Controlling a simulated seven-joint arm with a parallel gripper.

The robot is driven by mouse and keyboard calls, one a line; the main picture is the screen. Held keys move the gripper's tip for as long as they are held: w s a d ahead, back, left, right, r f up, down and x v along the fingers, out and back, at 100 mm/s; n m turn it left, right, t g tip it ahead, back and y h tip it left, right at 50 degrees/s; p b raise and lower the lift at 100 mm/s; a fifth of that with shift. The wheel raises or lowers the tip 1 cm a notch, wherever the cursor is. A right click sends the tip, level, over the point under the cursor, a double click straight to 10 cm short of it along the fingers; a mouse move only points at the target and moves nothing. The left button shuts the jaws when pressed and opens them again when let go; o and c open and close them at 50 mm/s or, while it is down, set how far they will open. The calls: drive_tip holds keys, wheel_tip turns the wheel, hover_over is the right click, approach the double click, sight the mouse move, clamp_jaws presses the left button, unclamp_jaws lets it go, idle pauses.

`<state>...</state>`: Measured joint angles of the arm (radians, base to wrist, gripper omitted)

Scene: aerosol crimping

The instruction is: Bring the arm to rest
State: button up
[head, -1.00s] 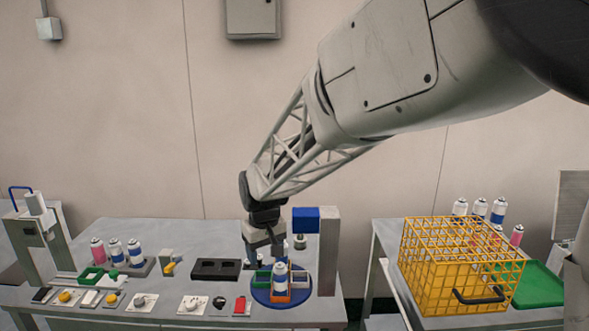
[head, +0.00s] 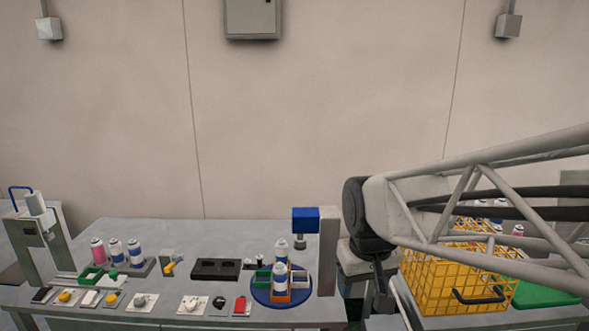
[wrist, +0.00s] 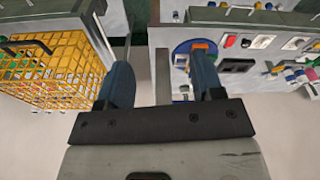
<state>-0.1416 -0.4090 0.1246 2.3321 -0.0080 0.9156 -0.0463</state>
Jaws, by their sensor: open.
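My gripper (wrist: 160,85) shows in the wrist view with its two blue-grey fingers spread wide apart and nothing between them. In the head view my arm comes in from the right, and its wrist hangs in front of the gap between the two tables. The fingers are hard to make out there. A white and blue can (head: 281,277) stands in the orange holder on the blue turntable (head: 262,294), under the crimping post with the blue head (head: 306,220). The gripper is to the right of this post and apart from it.
The yellow wire crate (head: 425,280) stands on the right table beside a green tray (head: 545,296), partly behind my arm. The left table holds several cans (head: 116,250), a black block (head: 216,269) and a row of switches (head: 193,304).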

drive_tip(key=s+d+f+m, duration=0.1)
drive_tip(key=s+d, duration=0.5)
drive_tip(key=s, duration=0.6)
drive_tip(key=shift+s+d+f+m+t, duration=0.15)
drive_tip(key=shift+s+f+m+t, duration=0.2)
drive_tip(key=shift+m, duration=0.35)
